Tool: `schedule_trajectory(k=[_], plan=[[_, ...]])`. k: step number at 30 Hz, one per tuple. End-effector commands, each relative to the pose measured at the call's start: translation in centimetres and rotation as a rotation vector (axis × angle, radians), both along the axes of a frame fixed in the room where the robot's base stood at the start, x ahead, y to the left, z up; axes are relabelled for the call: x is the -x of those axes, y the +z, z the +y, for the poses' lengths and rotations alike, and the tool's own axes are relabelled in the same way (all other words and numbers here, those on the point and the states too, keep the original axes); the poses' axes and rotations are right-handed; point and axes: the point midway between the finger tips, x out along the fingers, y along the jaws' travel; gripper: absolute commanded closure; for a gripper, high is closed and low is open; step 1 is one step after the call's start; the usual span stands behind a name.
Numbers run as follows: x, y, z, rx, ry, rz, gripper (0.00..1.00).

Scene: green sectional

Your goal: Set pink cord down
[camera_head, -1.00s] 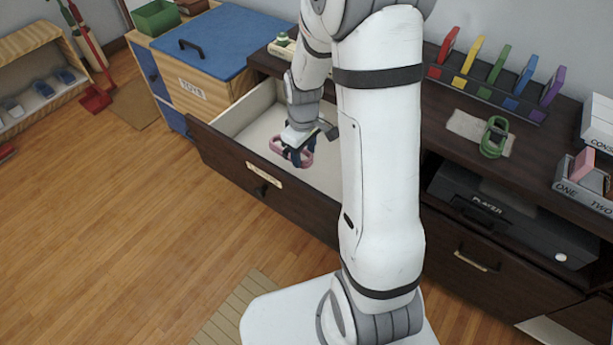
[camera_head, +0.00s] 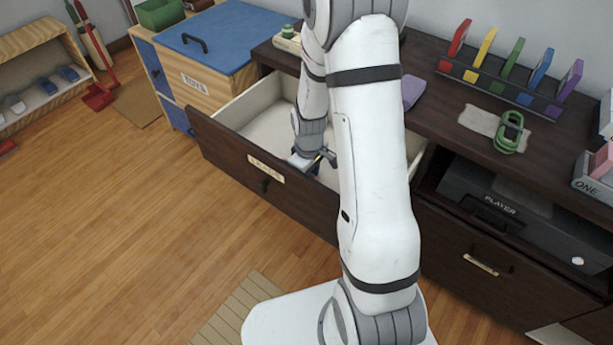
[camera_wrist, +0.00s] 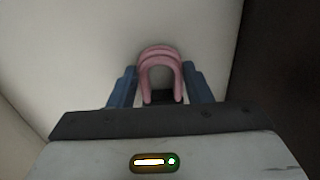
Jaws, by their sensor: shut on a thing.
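The pink cord (camera_wrist: 160,58) shows in the wrist view as a looped, thick bundle between the two blue fingers of my gripper (camera_wrist: 161,88). My gripper is shut on it. Behind it is the pale floor of the open drawer (camera_head: 262,135). In the head view my gripper (camera_head: 318,165) is low inside the drawer, near its front wall. There the cord is hidden behind the gripper and the drawer front. I cannot tell whether the cord touches the drawer floor.
A green cord (camera_head: 510,132) lies on a light mat on the cabinet top. A rack of coloured pieces (camera_head: 505,85) stands behind it. A blue-lidded toy box (camera_head: 212,45) stands left of the drawer. The drawer's left part looks empty.

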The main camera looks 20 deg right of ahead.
Motion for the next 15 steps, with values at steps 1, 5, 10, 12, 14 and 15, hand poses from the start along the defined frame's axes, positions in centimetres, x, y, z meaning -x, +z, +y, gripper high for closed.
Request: schedule_trajectory(k=[1, 5, 10, 12, 14, 15], plan=[[-0.03, 0.14, 0.01, 0.000, 0.000, -0.001, 0.78], [-0.02, 0.09, 0.02, 0.000, 0.000, -0.001, 0.78], [-0.01, -0.15, 0.03, 0.000, 0.001, 0.000, 0.50], [-0.02, -0.14, 0.04, 0.000, 0.001, 0.000, 0.45], [-0.01, -0.14, 0.05, 0.000, 0.001, 0.000, 0.40], [-0.01, -0.14, 0.05, 0.000, 0.001, 0.000, 0.36]])
